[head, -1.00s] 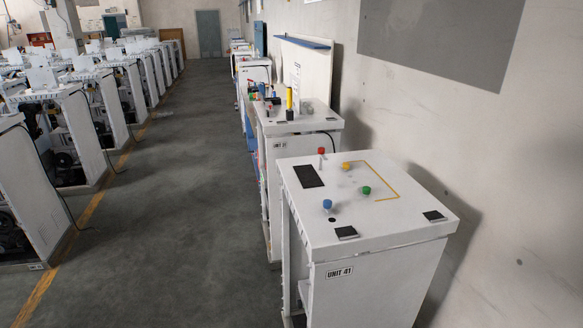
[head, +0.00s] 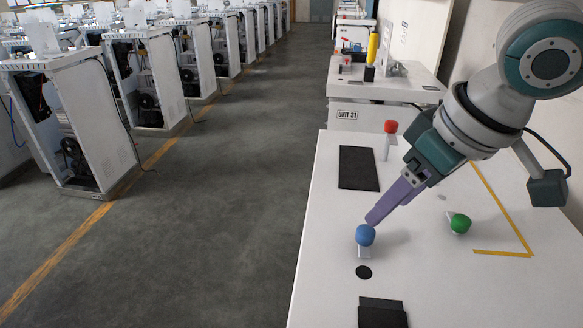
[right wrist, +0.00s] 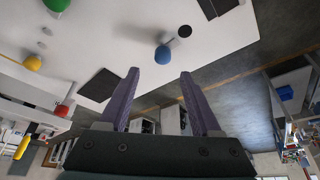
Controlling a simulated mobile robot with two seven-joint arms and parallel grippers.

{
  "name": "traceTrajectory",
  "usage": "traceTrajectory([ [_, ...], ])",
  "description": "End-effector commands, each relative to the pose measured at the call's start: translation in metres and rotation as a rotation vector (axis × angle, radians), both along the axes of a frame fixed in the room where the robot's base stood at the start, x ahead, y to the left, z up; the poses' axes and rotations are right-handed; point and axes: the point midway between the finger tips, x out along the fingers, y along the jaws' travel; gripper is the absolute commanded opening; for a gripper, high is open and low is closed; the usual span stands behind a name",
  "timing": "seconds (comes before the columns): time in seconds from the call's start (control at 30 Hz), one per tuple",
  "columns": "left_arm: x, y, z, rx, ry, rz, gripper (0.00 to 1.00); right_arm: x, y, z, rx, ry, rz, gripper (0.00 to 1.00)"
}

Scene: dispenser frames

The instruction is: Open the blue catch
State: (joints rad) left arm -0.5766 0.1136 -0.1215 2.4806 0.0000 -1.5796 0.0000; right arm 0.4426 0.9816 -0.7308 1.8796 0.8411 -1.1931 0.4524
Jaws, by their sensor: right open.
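The blue catch (head: 365,236) has a round blue knob on a short pale stem. It stands on the white unit top (head: 325,255), behind a black round spot (head: 364,272). My right gripper (head: 373,219) reaches in from the right, its purple fingers pointing down at the blue knob. In the right wrist view the fingers (right wrist: 160,72) are apart and empty. The blue knob (right wrist: 162,55) shows just beyond the fingertips, between their lines. Whether a finger touches it I cannot tell. My left gripper is not in view.
A red knob (head: 390,127) and a green knob (head: 460,223) stand on the same top. A yellow knob (right wrist: 34,63) shows only in the right wrist view. Black pads (head: 358,168) and a yellow line (head: 502,207) mark the top. Unit 31 (head: 385,86) stands behind.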

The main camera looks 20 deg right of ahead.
Motion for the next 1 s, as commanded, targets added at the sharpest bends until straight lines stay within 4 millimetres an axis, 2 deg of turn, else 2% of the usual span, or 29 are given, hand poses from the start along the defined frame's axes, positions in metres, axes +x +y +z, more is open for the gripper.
traceTrajectory([
  [0.2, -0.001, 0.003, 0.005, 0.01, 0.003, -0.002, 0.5, 0.014, 0.004, -0.035, 0.0, 0.001, 0.0, 0.65],
  [0.33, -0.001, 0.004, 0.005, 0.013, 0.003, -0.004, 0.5, 0.02, 0.006, -0.051, 0.001, 0.0, 0.001, 0.65],
  [0.5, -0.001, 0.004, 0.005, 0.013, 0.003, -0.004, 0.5, 0.024, 0.006, -0.06, -0.002, -0.001, 0.002, 0.65],
  [0.8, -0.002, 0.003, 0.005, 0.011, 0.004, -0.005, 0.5, 0.025, 0.006, -0.062, -0.003, -0.002, 0.004, 0.65],
  [1.0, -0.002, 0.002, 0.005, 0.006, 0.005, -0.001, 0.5, 0.025, 0.006, -0.062, -0.002, -0.002, 0.003, 0.42],
])
